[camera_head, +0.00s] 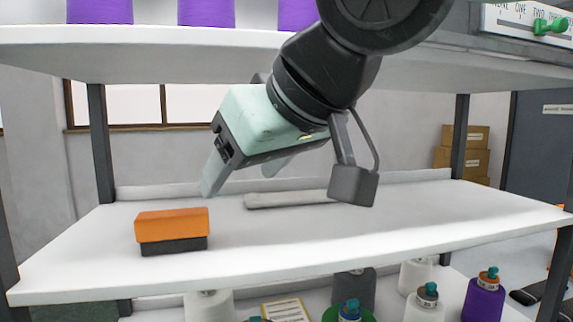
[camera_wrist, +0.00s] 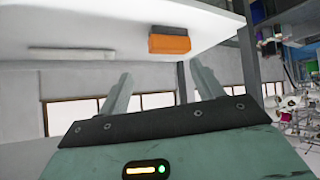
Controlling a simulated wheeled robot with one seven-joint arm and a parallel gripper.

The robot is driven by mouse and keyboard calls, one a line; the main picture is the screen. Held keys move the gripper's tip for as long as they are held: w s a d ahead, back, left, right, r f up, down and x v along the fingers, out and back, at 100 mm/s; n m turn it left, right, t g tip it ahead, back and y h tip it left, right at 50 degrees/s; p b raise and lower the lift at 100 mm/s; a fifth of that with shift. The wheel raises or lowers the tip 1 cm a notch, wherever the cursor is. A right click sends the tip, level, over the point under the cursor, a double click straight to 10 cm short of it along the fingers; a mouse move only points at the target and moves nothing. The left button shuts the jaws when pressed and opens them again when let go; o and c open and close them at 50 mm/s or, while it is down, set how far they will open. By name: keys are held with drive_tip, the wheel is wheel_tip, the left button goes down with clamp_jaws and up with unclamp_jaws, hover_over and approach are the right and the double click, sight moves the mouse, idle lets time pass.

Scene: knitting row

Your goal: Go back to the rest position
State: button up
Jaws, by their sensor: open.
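My gripper (camera_head: 240,178) hangs over the middle white shelf (camera_head: 300,232), pointing down and to the left. Its two pale fingers are apart with nothing between them. In the wrist view the open gripper (camera_wrist: 160,90) also shows empty fingers. An orange block with a dark lower part (camera_head: 172,228) sits on the shelf, to the left of and below the fingers, apart from them. The orange block also shows in the wrist view (camera_wrist: 170,43).
A pale flat bar (camera_head: 288,200) lies on the shelf behind the gripper. Cones and bottles (camera_head: 428,300) stand below. Dark posts (camera_head: 100,140) bound the rack. The shelf's right side is clear.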

drive_tip(key=s+d+f+g+h, duration=0.2)
drive_tip(key=s+d+f, duration=0.2)
drive_tip(key=f, duration=0.5)
drive_tip(key=s+d+f+m+g+h, duration=0.1)
drive_tip(key=s+d+f+g+h, duration=0.1)
drive_tip(key=d+f, duration=0.6)
drive_tip(key=s+d+f+g+h, duration=0.2)
drive_tip(key=s+d+f, duration=0.4)
drive_tip(key=f, duration=0.6)
drive_tip(key=shift+s+d+m+g+b, duration=0.2)
drive_tip(key=shift+m+g+b, duration=0.15)
drive_tip(key=shift+g, duration=0.45)
